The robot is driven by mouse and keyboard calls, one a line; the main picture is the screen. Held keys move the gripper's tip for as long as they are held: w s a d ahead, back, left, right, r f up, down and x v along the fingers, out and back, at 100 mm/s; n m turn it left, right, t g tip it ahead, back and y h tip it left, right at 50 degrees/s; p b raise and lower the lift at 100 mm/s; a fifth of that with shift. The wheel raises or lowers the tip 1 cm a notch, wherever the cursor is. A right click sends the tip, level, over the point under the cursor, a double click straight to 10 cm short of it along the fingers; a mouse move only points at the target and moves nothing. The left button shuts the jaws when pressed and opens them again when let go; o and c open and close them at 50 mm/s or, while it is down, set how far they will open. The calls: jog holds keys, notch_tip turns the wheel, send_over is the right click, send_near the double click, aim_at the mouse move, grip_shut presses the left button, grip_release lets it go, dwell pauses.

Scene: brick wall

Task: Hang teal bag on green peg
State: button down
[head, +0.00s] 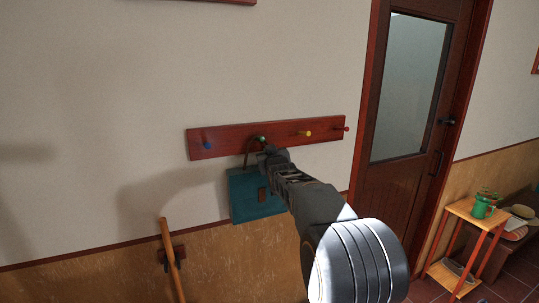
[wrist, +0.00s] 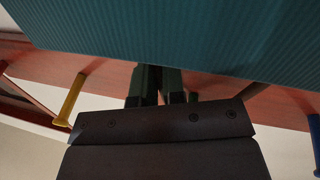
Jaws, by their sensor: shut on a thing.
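The teal bag (head: 249,198) hangs upright against the wall just below the peg rack, its brown handle (head: 246,152) rising to the green peg (head: 261,138). My gripper (head: 266,153) is shut on the bag's handle, right under and in front of the green peg. I cannot tell whether the handle is over the peg or just in front of it. In the wrist view the teal bag (wrist: 190,35) fills the top, and my gripper's dark fingers (wrist: 157,88) reach toward the rack; the grip point is hidden behind the bag.
The red-brown rack (head: 228,143) also carries a blue peg (head: 207,146) at left, and a yellow peg (head: 306,133) and red peg (head: 346,128) at right; these look bare. A wooden stick (head: 171,258) stands lower left. A door (head: 411,100) and small plant stand (head: 466,212) are at right.

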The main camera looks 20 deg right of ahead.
jog(key=shift+r, duration=0.2)
jog(key=c, duration=1.1)
grip_release()
jog(key=shift+s+f, duration=0.1)
